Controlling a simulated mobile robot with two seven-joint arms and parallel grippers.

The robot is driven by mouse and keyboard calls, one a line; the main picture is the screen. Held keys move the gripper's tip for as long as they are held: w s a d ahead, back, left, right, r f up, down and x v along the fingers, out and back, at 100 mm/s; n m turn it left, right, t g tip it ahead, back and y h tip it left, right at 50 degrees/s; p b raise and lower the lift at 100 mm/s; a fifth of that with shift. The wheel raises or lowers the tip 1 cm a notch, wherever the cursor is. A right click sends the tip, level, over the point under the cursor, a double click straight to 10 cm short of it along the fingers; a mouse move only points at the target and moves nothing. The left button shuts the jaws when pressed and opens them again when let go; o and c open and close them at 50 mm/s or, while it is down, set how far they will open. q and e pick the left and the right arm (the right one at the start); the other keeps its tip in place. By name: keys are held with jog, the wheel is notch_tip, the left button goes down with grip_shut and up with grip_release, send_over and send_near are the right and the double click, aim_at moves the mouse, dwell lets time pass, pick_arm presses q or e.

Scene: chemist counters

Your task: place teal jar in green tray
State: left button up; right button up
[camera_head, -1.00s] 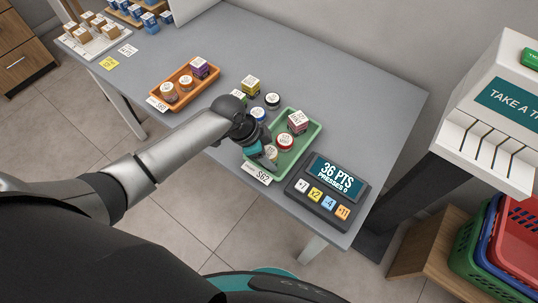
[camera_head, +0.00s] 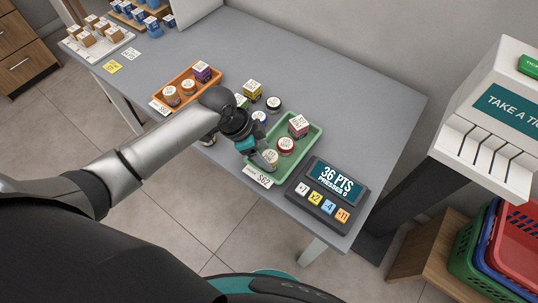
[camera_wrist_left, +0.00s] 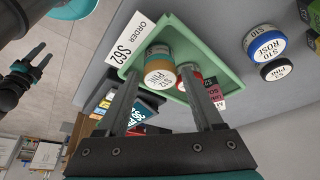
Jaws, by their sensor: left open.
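The teal jar (camera_head: 270,157) has a pale label and an orange-brown lid. It sits in the near end of the green tray (camera_head: 304,147), beside a red-topped jar (camera_head: 286,144) and a maroon box (camera_head: 298,126). In the left wrist view the teal jar (camera_wrist_left: 158,68) stands in the green tray (camera_wrist_left: 207,48), with its teal band partly visible. My left gripper (camera_head: 262,159) is open at the tray's near left end. Its fingers (camera_wrist_left: 160,76) are spread on either side of the jar in that view; contact is unclear. My right gripper (camera_wrist_left: 47,53) shows at the left wrist view's edge, fingers apart, empty.
A points keypad (camera_head: 328,192) stands right of the tray. An orange tray (camera_head: 187,88) with jars and a purple box lies to the left. A yellow box (camera_head: 252,90) and a black-lidded jar (camera_head: 273,104) stand behind my gripper. The counter's back right is clear.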

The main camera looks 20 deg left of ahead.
pick_arm(q)
jog(key=p+v, duration=0.1)
jog(key=v, duration=0.6)
jog(key=shift+r, duration=0.3)
jog(key=shift+s, duration=0.15)
